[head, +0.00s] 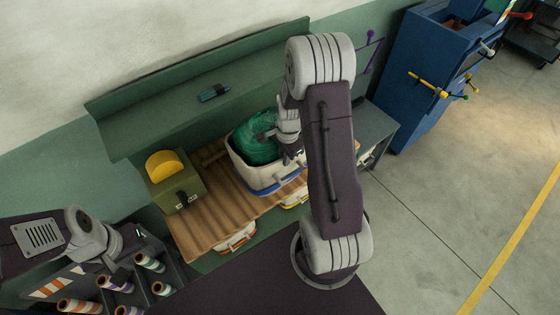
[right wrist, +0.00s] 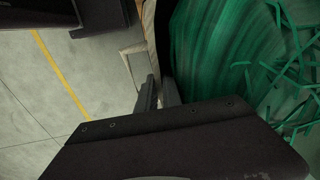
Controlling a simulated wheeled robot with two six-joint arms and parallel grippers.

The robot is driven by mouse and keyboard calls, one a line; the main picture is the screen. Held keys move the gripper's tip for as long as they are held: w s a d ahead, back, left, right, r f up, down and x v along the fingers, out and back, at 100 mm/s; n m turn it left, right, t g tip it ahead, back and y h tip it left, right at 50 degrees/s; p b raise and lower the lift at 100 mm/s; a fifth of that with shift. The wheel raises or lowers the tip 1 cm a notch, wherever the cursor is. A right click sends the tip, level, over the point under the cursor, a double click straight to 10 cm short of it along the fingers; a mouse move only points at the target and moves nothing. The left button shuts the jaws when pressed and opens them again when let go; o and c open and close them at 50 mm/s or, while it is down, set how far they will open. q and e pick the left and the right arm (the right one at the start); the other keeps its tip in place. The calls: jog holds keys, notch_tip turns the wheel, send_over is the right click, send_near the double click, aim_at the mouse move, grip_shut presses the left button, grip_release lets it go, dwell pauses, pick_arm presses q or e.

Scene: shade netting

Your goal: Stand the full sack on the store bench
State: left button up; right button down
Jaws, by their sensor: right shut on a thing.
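The full sack (head: 266,178) is a cream, open-topped sack with a blue band low on its side. Green netting (head: 252,140) fills it. In the head view it is upright over the slatted wooden bench (head: 196,222); I cannot tell whether its base touches the slats. My right gripper (head: 299,153) is shut on the sack's rim at its right side, partly hidden by my arm. The right wrist view shows the fingers (right wrist: 159,92) closed at the rim, with green netting (right wrist: 225,60) beside them. My left gripper (head: 136,232) is empty-looking at lower left; its jaws are unclear.
An olive box with a yellow disc (head: 164,166) stands at the bench's left end. Sacks with orange (head: 236,238) and yellow bands (head: 295,201) show at the front edge. A green shelf (head: 190,95) runs behind. Spools (head: 116,284) fill a rack at lower left. A blue machine (head: 425,65) stands right.

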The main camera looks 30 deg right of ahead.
jog(key=f, duration=0.1)
jog(key=w+f+p, duration=0.1)
jog(key=f, duration=0.2)
jog(key=shift+w+a+f, duration=0.25)
jog(key=shift+a+f, duration=0.05)
jog(key=shift+a, duration=0.05)
jog(key=shift+w+f, duration=0.1)
jog(key=shift+f, duration=0.1)
jog(key=c, duration=1.5)
grip_release()
jog(key=shift+s, duration=0.2)
